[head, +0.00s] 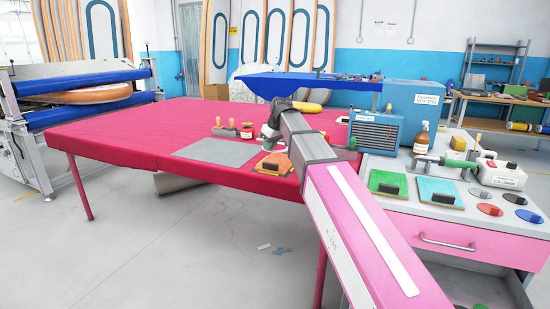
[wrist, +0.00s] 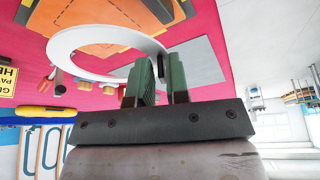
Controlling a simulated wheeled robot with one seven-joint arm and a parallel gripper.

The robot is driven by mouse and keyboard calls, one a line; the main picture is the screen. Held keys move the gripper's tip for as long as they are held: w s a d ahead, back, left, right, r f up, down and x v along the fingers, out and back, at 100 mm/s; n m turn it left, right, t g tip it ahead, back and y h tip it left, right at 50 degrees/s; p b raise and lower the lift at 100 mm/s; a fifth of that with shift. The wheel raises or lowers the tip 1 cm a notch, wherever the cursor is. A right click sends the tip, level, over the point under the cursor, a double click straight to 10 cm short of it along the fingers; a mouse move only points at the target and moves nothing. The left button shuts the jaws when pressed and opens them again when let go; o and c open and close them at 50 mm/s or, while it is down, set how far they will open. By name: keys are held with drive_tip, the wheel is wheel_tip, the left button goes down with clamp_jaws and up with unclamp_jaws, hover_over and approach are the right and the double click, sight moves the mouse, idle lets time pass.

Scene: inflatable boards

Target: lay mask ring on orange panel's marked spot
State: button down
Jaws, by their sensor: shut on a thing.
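The mask ring (wrist: 62,42) is a flat white ring, held by its rim between the green fingers of my gripper (wrist: 160,82) in the wrist view. The ring appears above the orange panel (wrist: 95,14), overlapping it in the picture; I cannot tell the gap. In the head view, the orange panel (head: 268,167) lies near the front edge of the red table, with a dark block on it. My gripper (head: 272,139) is just behind and above it, largely hidden by my arm.
A grey mat (head: 217,151) lies left of the panel on the red table (head: 120,128). Wooden-handled tools and a small jar (head: 247,131) stand behind. A pink-drawer cabinet with green (head: 385,180) and teal panels (head: 437,190) is at right. The table's left part is clear.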

drive_tip(key=w+f, duration=0.1)
drive_tip(key=w, duration=0.1)
drive_tip(key=w+d+f, duration=0.1)
drive_tip(key=w, duration=0.1)
drive_tip(key=w+f, duration=0.1)
drive_tip(key=w, duration=0.1)
drive_tip(key=shift+d+f, duration=0.35)
drive_tip(key=shift+f, duration=2.05)
drive_tip(key=shift+f, duration=0.1)
drive_tip(key=c, duration=1.1)
unclamp_jaws()
drive_tip(key=v, duration=1.2)
